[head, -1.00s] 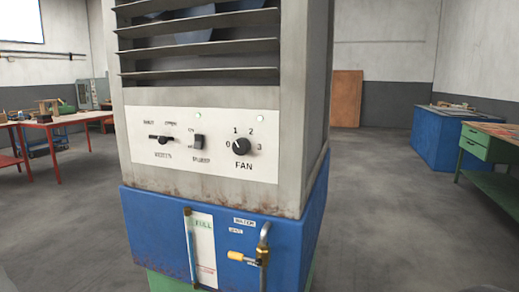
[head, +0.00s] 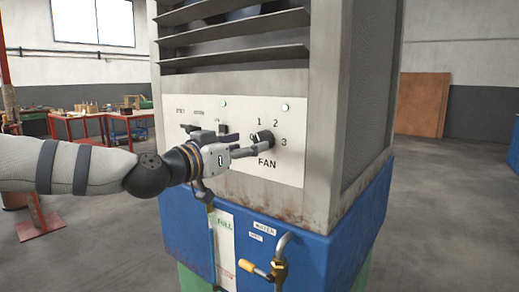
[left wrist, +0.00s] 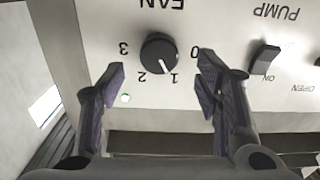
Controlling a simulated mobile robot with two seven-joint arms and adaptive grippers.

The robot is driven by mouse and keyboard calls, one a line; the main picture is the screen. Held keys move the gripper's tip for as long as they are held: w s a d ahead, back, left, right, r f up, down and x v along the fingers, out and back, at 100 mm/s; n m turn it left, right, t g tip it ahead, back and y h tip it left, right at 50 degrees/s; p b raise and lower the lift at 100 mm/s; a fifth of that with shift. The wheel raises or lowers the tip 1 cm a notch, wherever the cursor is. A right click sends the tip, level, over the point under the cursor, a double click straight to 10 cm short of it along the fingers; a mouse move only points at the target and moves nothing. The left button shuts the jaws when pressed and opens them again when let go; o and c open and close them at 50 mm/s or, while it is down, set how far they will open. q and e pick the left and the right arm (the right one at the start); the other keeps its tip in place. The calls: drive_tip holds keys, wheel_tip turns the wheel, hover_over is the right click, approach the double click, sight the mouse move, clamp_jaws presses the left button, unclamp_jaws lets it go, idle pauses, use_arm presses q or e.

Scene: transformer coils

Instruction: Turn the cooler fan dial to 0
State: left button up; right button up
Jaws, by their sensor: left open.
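The fan dial (head: 265,137) is a round black knob on the white control panel (head: 290,165) of the cooler. It also shows in the left wrist view (left wrist: 158,50), where the picture is upside down, and its white pointer line is at the 1 mark. My left gripper (head: 252,146) is open in front of the panel, at the dial. In the left wrist view its two fingers (left wrist: 162,78) are spread to either side of the dial, with gaps between them and the knob. My right gripper is not in view.
The pump switch (left wrist: 264,57) is beside the dial on the panel. Below, a tap with a yellow handle (head: 254,268) sticks out of the blue tank (head: 320,240). Red tables (head: 110,125) stand at the back left. Open floor lies to the right.

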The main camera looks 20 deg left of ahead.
sight(260, 141)
use_arm(q)
drive_tip(key=x, duration=0.4)
drive_tip(key=shift+w+d, duration=0.1)
drive_tip(key=shift+w, duration=0.05)
drive_tip(key=c, duration=1.2)
drive_tip(key=shift+o, duration=0.2)
drive_tip(key=shift+n, duration=0.4)
drive_tip(key=n, duration=0.4)
drive_tip(key=shift+n, duration=0.4)
drive_tip(key=n, duration=0.6)
drive_tip(key=shift+f+b, duration=0.1)
drive_tip(key=shift+b, duration=0.3)
drive_tip(key=shift+n, duration=0.3)
drive_tip(key=o, duration=1.2)
drive_tip(key=shift+c, duration=0.2)
